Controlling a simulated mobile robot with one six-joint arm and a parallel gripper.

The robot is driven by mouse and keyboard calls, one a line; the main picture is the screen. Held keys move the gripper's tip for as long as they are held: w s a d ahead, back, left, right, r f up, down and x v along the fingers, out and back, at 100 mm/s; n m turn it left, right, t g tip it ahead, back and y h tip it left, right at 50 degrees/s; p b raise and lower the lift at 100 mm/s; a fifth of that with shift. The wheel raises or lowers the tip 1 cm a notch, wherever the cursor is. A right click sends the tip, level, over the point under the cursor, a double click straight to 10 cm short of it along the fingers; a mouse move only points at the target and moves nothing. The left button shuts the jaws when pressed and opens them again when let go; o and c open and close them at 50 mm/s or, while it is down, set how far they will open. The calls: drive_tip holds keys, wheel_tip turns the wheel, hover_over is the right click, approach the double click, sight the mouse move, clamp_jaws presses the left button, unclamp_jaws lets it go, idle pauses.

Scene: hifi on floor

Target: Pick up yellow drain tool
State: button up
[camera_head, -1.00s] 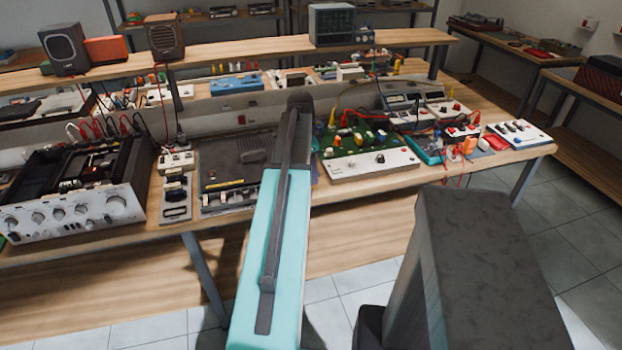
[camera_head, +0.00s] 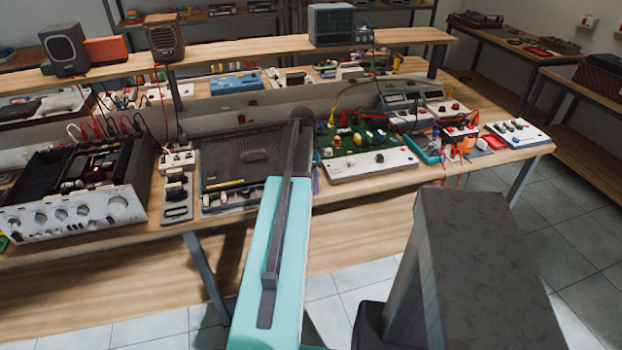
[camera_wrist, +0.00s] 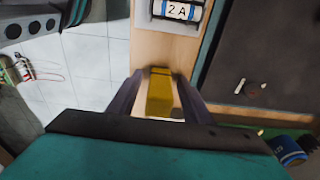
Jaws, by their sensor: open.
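The yellow drain tool (camera_wrist: 161,93) is a yellow block-like piece in the wrist view. It lies between the two dark fingers of my gripper (camera_wrist: 158,84), with its lower end close to the gripper body. The fingers are open, one on each side of it, and I cannot tell whether either touches it. In the head view my teal arm covers the gripper and the tool.
A wooden bench (camera_head: 345,209) carries a silver amplifier (camera_head: 75,217), a dark tray-like unit (camera_head: 240,158) and a green circuit board (camera_head: 345,140). A device labelled "2 A" (camera_wrist: 180,10) sits just beyond my fingers. Tiled floor (camera_wrist: 95,60) lies to the left.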

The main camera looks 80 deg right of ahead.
drive_tip(key=c, duration=1.1)
drive_tip(key=shift+r, duration=0.2)
drive_tip(key=shift+r+b, duration=0.65)
drive_tip(key=shift+r, duration=0.75)
drive_tip(key=shift+w+a+r, duration=0.1)
drive_tip(key=shift+a+r, duration=0.05)
drive_tip(key=shift+a, duration=0.1)
drive_tip(key=w+a+b, duration=0.1)
drive_tip(key=w+a, duration=0.1)
drive_tip(key=a, duration=0.5)
drive_tip(key=w+a+r+b, duration=0.1)
drive_tip(key=w+a+b, duration=0.1)
drive_tip(key=a, duration=0.5)
drive_tip(key=shift+w+a+r, duration=0.25)
drive_tip(key=shift+w+a, duration=0.05)
drive_tip(key=shift+w, duration=0.25)
drive_tip(key=shift+w, duration=0.1)
